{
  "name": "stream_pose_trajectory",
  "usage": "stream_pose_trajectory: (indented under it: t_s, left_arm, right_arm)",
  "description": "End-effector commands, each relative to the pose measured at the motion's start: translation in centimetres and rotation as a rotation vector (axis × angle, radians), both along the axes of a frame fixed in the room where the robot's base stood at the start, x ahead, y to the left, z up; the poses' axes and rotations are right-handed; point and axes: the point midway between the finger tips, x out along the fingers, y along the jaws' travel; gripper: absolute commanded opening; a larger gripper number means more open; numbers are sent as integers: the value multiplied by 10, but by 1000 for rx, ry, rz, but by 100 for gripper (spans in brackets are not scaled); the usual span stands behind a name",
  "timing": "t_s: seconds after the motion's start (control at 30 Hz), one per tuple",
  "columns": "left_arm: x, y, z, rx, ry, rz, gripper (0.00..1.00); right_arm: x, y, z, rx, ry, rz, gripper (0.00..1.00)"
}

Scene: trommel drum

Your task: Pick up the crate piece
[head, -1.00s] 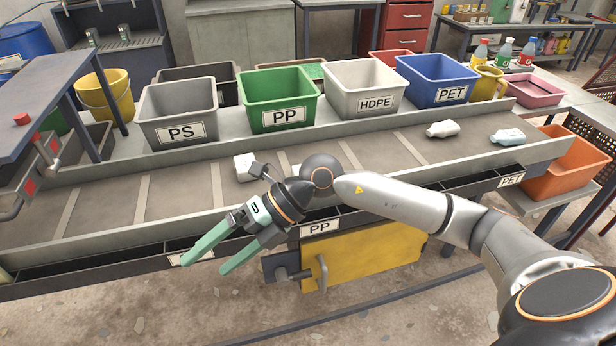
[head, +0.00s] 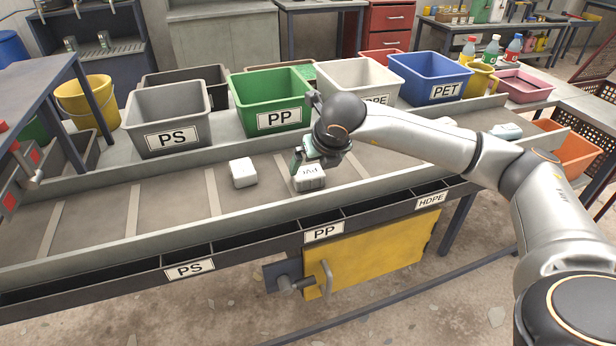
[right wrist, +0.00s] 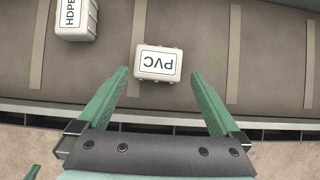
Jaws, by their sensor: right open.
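One, marked PVC (head: 309,179), is under my right gripper (head: 311,163) in the head view. In the right wrist view this PVC piece (right wrist: 157,64) lies just beyond and between the spread green fingertips (right wrist: 160,76), with a gap on each side. The other piece (head: 243,172) lies to its left; its HDPE label (right wrist: 77,17) shows in the wrist view. My right gripper is open and empty, pointing down. My left gripper is out of view.
Bins marked PS (head: 168,117), PP (head: 272,101) and PET (head: 432,79) stand behind the belt, with a white bin (head: 345,75) partly behind my arm. A pale bottle (head: 505,131) lies at the belt's right end. Labelled slots run along the front. The belt's left part is clear.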

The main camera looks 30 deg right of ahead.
Motion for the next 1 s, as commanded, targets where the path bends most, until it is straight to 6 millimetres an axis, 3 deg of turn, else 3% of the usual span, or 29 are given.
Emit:
stream_pose_trajectory:
  t_s: [0.5,0.77,1.0]
  left_arm:
    - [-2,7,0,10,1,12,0]
    - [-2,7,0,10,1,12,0]
    - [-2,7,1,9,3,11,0]
  right_arm:
    - [33,-6,-46,1,1,1,100]
    - [34,-6,-49,0,0,1,100]
    - [34,-6,-49,0,0,1,74]
